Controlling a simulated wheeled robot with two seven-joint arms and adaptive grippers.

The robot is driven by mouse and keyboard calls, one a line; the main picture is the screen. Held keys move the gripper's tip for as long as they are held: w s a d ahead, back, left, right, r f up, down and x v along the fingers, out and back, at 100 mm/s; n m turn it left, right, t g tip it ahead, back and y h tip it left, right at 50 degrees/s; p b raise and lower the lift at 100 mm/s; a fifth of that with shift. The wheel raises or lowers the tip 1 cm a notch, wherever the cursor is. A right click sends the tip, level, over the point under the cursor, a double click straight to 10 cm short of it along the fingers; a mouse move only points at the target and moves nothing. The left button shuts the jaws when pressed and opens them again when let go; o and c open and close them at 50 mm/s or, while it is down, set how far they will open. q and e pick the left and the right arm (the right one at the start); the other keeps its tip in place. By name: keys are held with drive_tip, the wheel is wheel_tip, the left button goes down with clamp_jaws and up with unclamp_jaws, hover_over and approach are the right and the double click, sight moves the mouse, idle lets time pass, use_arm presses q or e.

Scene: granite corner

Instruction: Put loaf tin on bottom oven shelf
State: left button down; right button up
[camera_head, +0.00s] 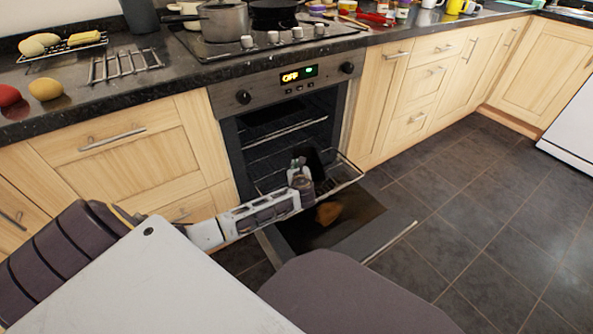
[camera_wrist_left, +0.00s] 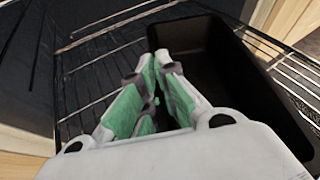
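The black loaf tin (camera_wrist_left: 225,70) is at the wire oven shelf (camera_wrist_left: 82,95) in the left wrist view. In the head view the tin (camera_head: 316,160) shows only in part, at the open oven's front behind my left gripper (camera_head: 300,170). My left gripper (camera_wrist_left: 157,62) has its green-padded fingers close together at the tin's left wall. I cannot tell whether they pinch the wall or stand slightly apart around it. Whether the tin rests fully on the shelf is also unclear. My right gripper is not in view.
The oven door (camera_head: 340,225) is folded down, with a brownish patch on its glass. A higher rack (camera_head: 285,130) is inside. Above, the counter holds a hob (camera_head: 265,40) with pots and a cooling rack (camera_head: 125,63). The floor to the right is clear.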

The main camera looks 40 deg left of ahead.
use_arm(q)
drive_tip(key=shift+f, duration=0.2)
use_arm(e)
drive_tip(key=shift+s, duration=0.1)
use_arm(q)
drive_tip(key=c, duration=1.6)
unclamp_jaws()
drive_tip(key=shift+c, duration=0.2)
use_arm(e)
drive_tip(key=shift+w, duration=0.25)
use_arm(q)
drive_tip(key=shift+r, duration=0.1)
drive_tip(key=shift+p+v, duration=0.4)
drive_tip(key=shift+v, duration=0.4)
drive_tip(key=p+v, duration=0.2)
drive_tip(key=v, duration=0.2)
drive_tip(key=shift+s+d+r, duration=0.2)
drive_tip(key=shift+p+v, duration=1.1)
drive_tip(key=shift+v, duration=1.8)
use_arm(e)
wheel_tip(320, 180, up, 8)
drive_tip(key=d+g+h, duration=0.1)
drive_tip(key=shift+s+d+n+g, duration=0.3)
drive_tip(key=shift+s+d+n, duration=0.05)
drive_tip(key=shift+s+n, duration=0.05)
